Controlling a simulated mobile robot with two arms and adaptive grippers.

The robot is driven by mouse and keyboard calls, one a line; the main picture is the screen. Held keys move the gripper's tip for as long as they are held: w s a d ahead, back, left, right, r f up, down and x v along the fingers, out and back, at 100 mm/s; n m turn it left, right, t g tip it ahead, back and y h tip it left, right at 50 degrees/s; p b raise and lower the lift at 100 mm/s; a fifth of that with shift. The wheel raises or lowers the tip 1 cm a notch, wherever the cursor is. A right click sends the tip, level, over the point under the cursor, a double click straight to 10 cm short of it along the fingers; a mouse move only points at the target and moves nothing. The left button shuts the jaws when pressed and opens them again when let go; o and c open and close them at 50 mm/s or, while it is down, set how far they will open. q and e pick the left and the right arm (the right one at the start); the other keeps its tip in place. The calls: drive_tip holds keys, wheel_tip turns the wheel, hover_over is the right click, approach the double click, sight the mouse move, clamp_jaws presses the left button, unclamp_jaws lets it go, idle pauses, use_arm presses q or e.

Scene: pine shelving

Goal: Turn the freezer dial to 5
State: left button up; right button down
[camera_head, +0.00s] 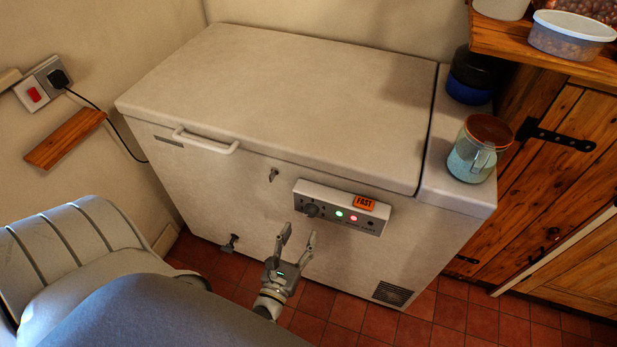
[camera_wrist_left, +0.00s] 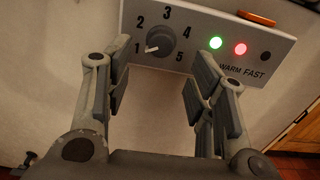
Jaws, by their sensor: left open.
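The white chest freezer (camera_head: 270,80) stands against the back wall with its lid closed. Its control panel (camera_head: 341,207) is on the front face. The grey dial (camera_wrist_left: 161,40) sits on the panel amid the numbers 1 to 5, and its white pointer is at 1. In the head view the dial (camera_head: 311,210) is small, just above my left gripper (camera_head: 297,241). In the left wrist view my left gripper (camera_wrist_left: 155,85) is open and empty, its fingers below and either side of the dial, apart from it. My right gripper is not in view.
A mug (camera_head: 472,155) stands on the freezer's right part. The tiled floor in front is clear.

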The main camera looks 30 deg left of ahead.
sight(310, 215)
use_arm(q)
drive_tip(key=x, duration=0.4)
drive_tip(key=shift+w+r+p, duration=0.1)
drive_tip(key=shift+w+p, duration=0.2)
drive_tip(key=shift+p, duration=0.05)
drive_tip(key=shift+x, duration=0.85)
drive_tip(key=c, duration=1)
